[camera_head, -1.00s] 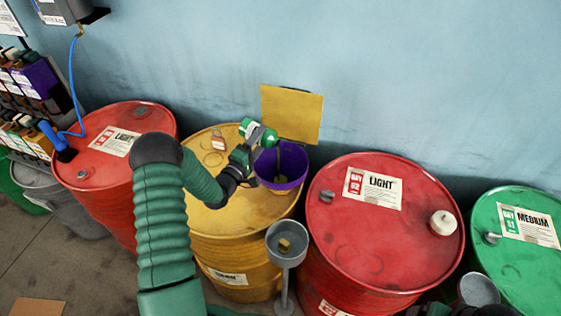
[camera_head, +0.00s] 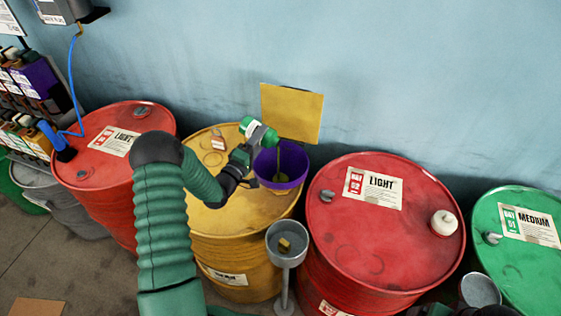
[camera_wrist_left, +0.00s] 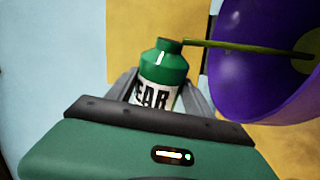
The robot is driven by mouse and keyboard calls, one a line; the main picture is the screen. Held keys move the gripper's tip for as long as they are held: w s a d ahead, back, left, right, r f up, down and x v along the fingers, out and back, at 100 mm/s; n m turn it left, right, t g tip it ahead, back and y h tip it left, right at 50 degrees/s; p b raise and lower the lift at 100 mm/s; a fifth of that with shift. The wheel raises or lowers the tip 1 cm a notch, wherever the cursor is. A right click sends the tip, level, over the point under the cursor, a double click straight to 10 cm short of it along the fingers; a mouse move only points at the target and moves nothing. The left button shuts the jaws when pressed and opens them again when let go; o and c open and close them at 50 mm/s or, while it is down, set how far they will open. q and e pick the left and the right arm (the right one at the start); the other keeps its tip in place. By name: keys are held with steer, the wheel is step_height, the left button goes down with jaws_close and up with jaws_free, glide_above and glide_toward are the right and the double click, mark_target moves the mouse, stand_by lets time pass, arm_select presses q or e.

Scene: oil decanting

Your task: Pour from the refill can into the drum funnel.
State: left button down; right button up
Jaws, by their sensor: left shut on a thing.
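My left gripper (camera_head: 242,158) is shut on the green refill can (camera_head: 266,137), which has a white label. The can is tipped, its mouth to the right above the purple funnel (camera_head: 291,163) on the yellow drum (camera_head: 222,218). In the left wrist view the can (camera_wrist_left: 163,70) sits between the fingers, and its label shows "EAR". A yellow-green stream (camera_wrist_left: 240,46) runs from its mouth into the purple funnel (camera_wrist_left: 262,88). The liquid level inside the can is hidden. Dark parts at the bottom right edge of the head view may be my right gripper, mostly cut off.
Red drums stand left (camera_head: 110,160) and right (camera_head: 380,240) of the yellow drum, with a green drum (camera_head: 515,265) farther right. A grey funnel stand (camera_head: 287,260) is in front. A yellow board (camera_head: 292,112) stands behind the purple funnel, near the wall.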

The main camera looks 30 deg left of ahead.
arm_select(q)
steer(key=shift+d+f+m+b, duration=0.15)
steer(key=shift+f+m+b, duration=0.15)
steer(key=shift+m+b, duration=0.35)
stand_by(0.4)
steer(key=shift+d+r+m, duration=0.2)
steer(key=shift+r+m, duration=0.1)
steer(key=shift+m, duration=0.55)
steer(key=shift+r, duration=0.1)
steer(key=shift+d+f+m+h+b, duration=0.25)
steer(key=shift+f+m+h+b, duration=0.15)
steer(key=shift+m+b, duration=0.3)
steer(key=shift+d+m+b, duration=0.1)
steer(key=shift+m+b, duration=0.2)
steer(key=shift+m, duration=0.1)
